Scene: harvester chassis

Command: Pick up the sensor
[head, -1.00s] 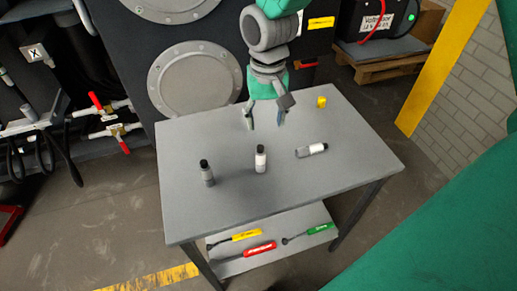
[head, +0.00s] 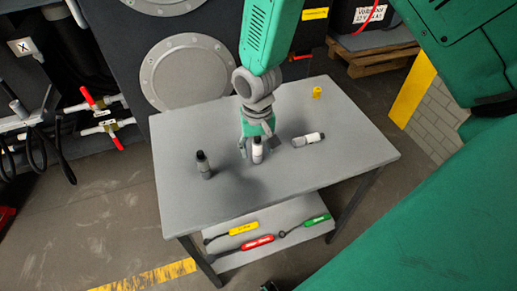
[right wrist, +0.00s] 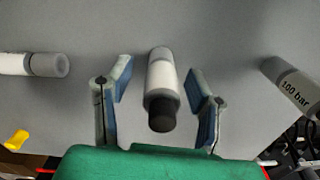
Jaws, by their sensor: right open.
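Three small cylindrical sensors are on the table. In the right wrist view, the middle sensor (right wrist: 161,76) is between the spread fingers, with a gap on each side. My left gripper is not in view.
The grey table (head: 300,185) has free room at its front. A yellow piece (head: 316,92) is at its back right. Tools with yellow, red (head: 257,242) and green handles lie on the lower shelf. The dark chassis (head: 215,40) stands behind the table.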

